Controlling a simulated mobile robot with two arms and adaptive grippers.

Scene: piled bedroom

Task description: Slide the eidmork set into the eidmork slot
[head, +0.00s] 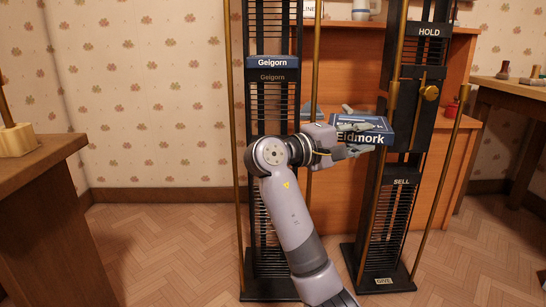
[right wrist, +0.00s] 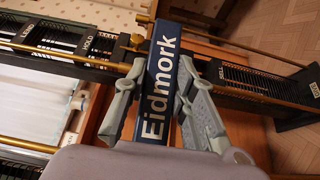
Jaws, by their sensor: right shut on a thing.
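The Eidmork set (head: 374,135) is a flat dark-blue box with white lettering on its edge. My right gripper (head: 358,143) is shut on it and holds it in front of the right-hand rack. In the right wrist view the Eidmork set (right wrist: 157,90) stands between the two fingers of the right gripper (right wrist: 160,55), lettering showing. No slot labelled Eidmork can be read; the arm and box hide parts of both racks. My left gripper is not in view.
The left black rack (head: 273,190) holds a Geigorn box (head: 273,63) above a Geigorn label. The right black rack (head: 384,225) carries HOLD, SELL and GIVE labels, with brass rods and a brass knob (head: 430,92). A wooden cabinet (head: 340,205) stands behind. Wooden tables flank both sides.

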